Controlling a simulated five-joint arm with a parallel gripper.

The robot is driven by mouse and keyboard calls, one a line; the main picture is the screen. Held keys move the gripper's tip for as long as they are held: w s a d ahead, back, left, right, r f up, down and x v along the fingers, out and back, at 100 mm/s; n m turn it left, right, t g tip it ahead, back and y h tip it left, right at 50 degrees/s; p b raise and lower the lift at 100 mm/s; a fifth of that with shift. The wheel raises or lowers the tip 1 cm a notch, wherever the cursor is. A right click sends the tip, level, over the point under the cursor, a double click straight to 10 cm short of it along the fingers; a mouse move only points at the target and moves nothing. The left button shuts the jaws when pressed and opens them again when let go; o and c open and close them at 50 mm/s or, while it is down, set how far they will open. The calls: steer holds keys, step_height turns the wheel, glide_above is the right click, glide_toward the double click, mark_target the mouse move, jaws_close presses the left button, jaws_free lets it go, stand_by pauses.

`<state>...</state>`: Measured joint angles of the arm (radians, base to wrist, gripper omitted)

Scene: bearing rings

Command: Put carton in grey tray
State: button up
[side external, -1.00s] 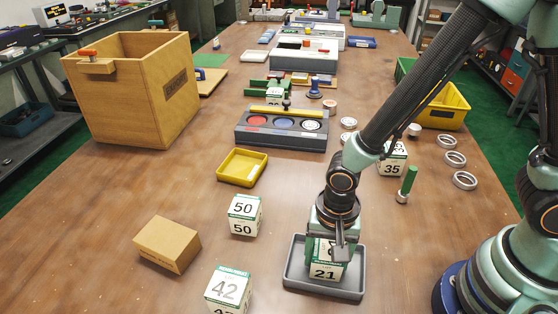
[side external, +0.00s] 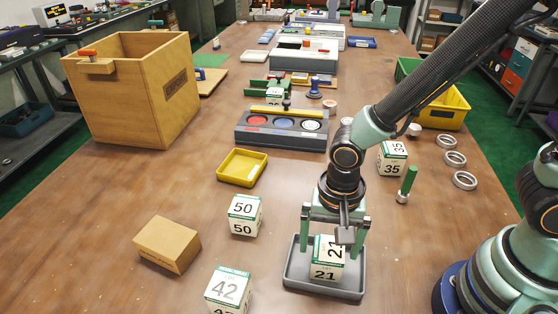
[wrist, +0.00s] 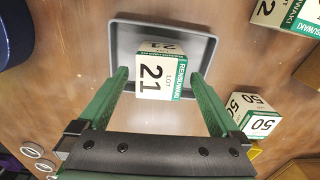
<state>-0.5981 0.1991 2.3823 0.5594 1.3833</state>
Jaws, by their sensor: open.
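The white and green carton marked 21 (side external: 326,271) sits upright inside the grey tray (side external: 293,277), resting on its floor. In the wrist view the carton (wrist: 155,80) lies between the tray's walls (wrist: 113,45), near the side closest to my gripper. My gripper (side external: 334,234) is above the tray with its green fingers spread wide, one on each side of the carton and apart from it. In the wrist view my gripper (wrist: 160,80) shows empty fingers.
Cartons marked 50 (side external: 243,215) and 42 (side external: 228,290) and a brown box (side external: 167,244) stand left of the tray. A carton marked 35 (side external: 392,158) and a green-handled tool (side external: 407,184) stand behind right. A yellow tray (side external: 242,167) lies farther back.

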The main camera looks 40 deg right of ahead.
mark_target(329, 247)
step_height(329, 247, up, 8)
steer(key=shift+f, duration=0.1)
steer(key=w+d+r+n+t, duration=0.2)
steer(key=d+r+n, duration=0.2)
steer(key=d+r, duration=0.2)
steer(key=w+d+r+n+t, duration=0.2)
steer(key=d+r+n, duration=0.3)
steer(key=d, duration=0.5)
steer(key=shift+d+r+t, duration=0.35)
steer(key=shift+r+t, duration=0.05)
steer(key=shift+t, duration=0.4)
